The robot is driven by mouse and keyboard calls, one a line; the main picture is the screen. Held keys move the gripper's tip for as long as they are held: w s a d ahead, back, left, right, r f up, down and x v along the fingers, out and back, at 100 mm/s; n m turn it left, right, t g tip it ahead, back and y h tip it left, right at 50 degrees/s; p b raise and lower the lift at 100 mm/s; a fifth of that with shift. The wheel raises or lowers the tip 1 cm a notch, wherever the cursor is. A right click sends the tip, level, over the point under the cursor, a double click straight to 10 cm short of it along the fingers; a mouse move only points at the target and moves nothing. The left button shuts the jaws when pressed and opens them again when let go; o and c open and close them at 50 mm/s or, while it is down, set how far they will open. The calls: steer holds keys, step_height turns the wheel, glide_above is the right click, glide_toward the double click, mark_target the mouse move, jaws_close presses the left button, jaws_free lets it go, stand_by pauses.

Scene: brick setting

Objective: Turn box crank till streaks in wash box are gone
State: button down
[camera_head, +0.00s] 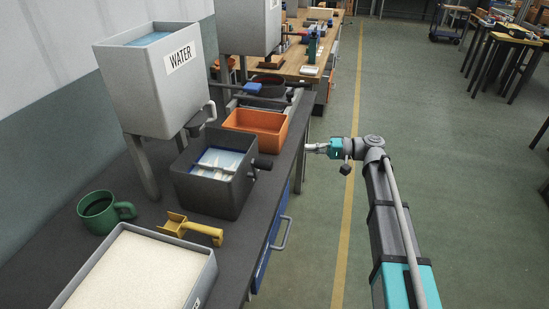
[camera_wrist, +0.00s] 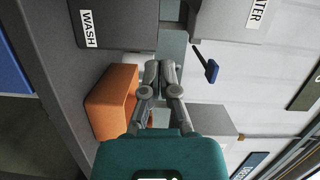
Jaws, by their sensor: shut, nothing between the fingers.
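The wash box (camera_head: 208,195) is a dark grey open box on the bench, holding pale blue water with whitish streaks (camera_head: 219,160). Its crank (camera_head: 262,163) shows as a dark handle at the box's right rim. In the wrist view the box (camera_wrist: 120,28) with its WASH label lies at the top left; I cannot make out its crank there. My gripper (camera_head: 308,148) is to the right of the box and crank, apart from both, past the bench's edge. In the wrist view its fingers (camera_wrist: 160,68) are together and empty.
An orange bin (camera_head: 256,123) stands behind the wash box. A WATER tank (camera_head: 160,85) stands at the left. A green mug (camera_head: 98,212), a yellow scoop (camera_head: 196,229) and a tray of white grains (camera_head: 140,268) are in front.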

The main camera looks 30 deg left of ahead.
steer(key=shift+a, duration=0.1)
steer(key=s+a, duration=0.8)
steer(key=shift+f+b, duration=0.35)
steer(key=shift+f, duration=0.05)
steer(key=shift+s+a, duration=0.2)
steer(key=shift+s, duration=0.05)
stand_by(0.5)
